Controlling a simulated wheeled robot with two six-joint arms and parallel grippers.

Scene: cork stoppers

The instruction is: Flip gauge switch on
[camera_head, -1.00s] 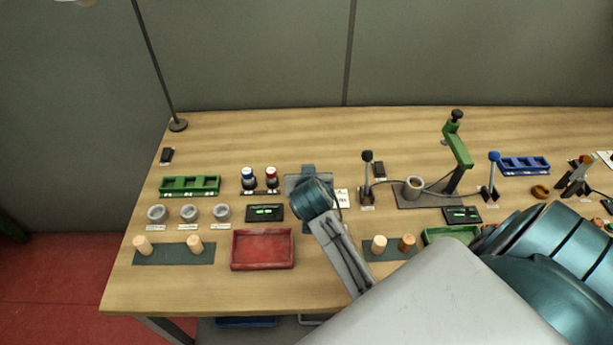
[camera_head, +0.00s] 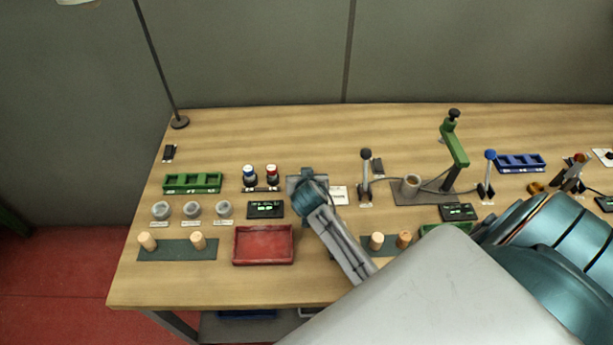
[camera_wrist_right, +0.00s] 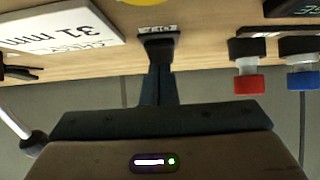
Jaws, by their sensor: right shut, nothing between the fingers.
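My right gripper (camera_head: 306,183) comes down over the table left of the white card, seen mostly from behind its wrist. In the right wrist view my gripper (camera_wrist_right: 158,68) is shut with its fingers together and nothing between them. A small dark switch (camera_wrist_right: 157,40) with a white label lies at the fingertips. Whether they touch it, and which way the switch is set, I cannot tell. In the head view my wrist and gripper hide this switch. My left gripper is not in view.
A white card (camera_head: 338,195) marked 31 mm lies beside the gripper. Red-capped (camera_head: 271,175) and blue-capped (camera_head: 249,175) items stand to the left, behind a small display (camera_head: 265,209). A black-knobbed lever (camera_head: 366,157) stands to the right. A red tray (camera_head: 263,260) is nearer.

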